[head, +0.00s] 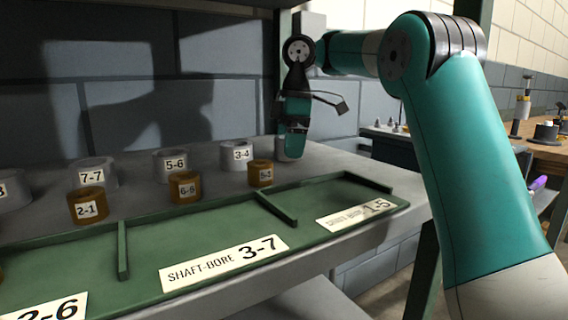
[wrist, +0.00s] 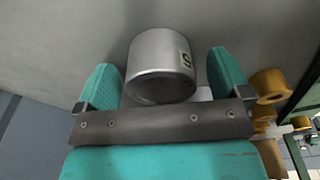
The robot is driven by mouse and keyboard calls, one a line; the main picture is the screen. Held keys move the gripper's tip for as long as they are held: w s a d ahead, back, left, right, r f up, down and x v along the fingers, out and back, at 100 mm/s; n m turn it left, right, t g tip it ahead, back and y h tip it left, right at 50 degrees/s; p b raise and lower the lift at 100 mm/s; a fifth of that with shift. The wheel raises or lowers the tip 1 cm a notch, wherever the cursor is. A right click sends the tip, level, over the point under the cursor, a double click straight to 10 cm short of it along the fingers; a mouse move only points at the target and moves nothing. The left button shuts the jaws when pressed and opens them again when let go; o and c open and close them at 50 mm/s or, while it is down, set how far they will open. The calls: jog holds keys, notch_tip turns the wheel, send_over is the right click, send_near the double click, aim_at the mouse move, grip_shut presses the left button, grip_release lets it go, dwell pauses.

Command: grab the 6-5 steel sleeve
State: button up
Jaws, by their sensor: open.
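A steel sleeve (wrist: 155,62) stands between the two teal fingers of my gripper (wrist: 165,78) in the wrist view. Its label is turned to the side; one character shows and looks like a 5, so I cannot read the full number. The fingers are open, one on each side of the sleeve; a small gap shows at the right finger, and contact at the left is unclear. In the head view my gripper (head: 293,152) points down at the shelf's back right, mostly hiding this sleeve (head: 283,152).
Steel sleeves marked 3-4 (head: 238,156), 5-6 (head: 170,165) and 7-7 (head: 97,172) stand to the left. Brass sleeves 5-1 (head: 260,173), 6-6 (head: 185,187) and 2-1 (head: 88,207) stand in front. A green divided tray (head: 310,202) lines the shelf's front.

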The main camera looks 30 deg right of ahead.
jog(key=shift+f, duration=0.6)
jog(key=shift+a+r, duration=0.1)
jog(key=shift+r, duration=0.05)
jog(key=shift+c, duration=0.3)
jog(key=c, duration=1.1)
jog(key=shift+c, duration=1)
jog(key=shift+r, duration=0.15)
